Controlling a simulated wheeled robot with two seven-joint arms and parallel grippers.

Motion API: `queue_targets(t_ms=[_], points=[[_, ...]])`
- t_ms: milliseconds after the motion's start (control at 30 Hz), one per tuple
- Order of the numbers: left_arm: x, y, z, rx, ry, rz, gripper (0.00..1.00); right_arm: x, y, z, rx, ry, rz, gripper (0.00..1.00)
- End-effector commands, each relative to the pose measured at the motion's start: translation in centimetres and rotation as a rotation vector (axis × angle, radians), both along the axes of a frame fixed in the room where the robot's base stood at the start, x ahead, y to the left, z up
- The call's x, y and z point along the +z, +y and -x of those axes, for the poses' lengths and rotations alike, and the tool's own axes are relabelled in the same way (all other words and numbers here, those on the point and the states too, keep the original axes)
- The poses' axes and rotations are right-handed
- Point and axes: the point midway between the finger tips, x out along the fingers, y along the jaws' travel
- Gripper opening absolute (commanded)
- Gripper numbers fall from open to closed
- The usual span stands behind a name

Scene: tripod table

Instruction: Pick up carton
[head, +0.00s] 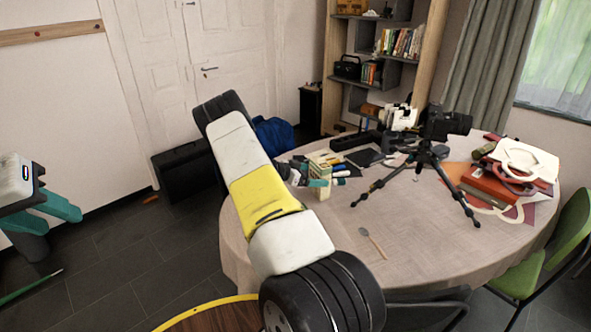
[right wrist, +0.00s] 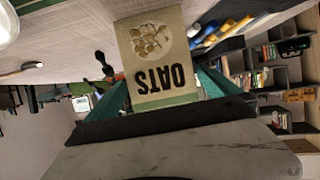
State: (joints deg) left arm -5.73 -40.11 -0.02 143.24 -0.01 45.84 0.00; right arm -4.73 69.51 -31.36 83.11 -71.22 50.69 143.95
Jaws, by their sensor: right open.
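The carton (head: 323,171) is a small beige and green box standing on the round table near its left side. In the right wrist view the carton (right wrist: 156,58) appears upside down, with the word OATS and a picture of oats. My right gripper (right wrist: 160,92) is open, with one teal finger on each side of the carton. I cannot tell whether the fingers touch it.
The round table (head: 340,240) also holds a black tripod with a camera (head: 445,122), a spoon (head: 373,243), blue and yellow items behind the carton, and books (head: 492,187) at the right. A green chair (head: 560,250) stands at the right. The table's front middle is mostly clear.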

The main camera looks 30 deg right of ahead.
Motion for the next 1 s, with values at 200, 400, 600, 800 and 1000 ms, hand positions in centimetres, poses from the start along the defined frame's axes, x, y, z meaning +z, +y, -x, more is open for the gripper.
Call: queue_targets(t_ms=[200, 400, 600, 800, 1000], points=[[0.0, 0.0, 0.0, -0.001, 0.0, -0.001, 0.36, -1.2, -2.8, 0.1, -0.004, 0.002, -0.001, 1.0], [0.0, 0.0, 0.0, 0.0, 0.0, 0.0, 0.36, -2.2, -5.1, 0.0, -0.001, 0.002, -0.001, 1.0], [0.0, 0.0, 0.0, 0.0, 0.0, 0.0, 0.36, -2.3, -5.5, -0.1, 0.0, 0.002, -0.001, 1.0], [0.0, 0.0, 0.0, 0.0, 0.0, 0.0, 0.36, -2.3, -5.5, 0.0, 0.0, 0.002, -0.001, 0.78], [0.0, 0.0, 0.0, 0.0, 0.0, 0.0, 0.36, -2.3, -5.5, 0.0, 0.0, 0.002, -0.001, 0.39]])
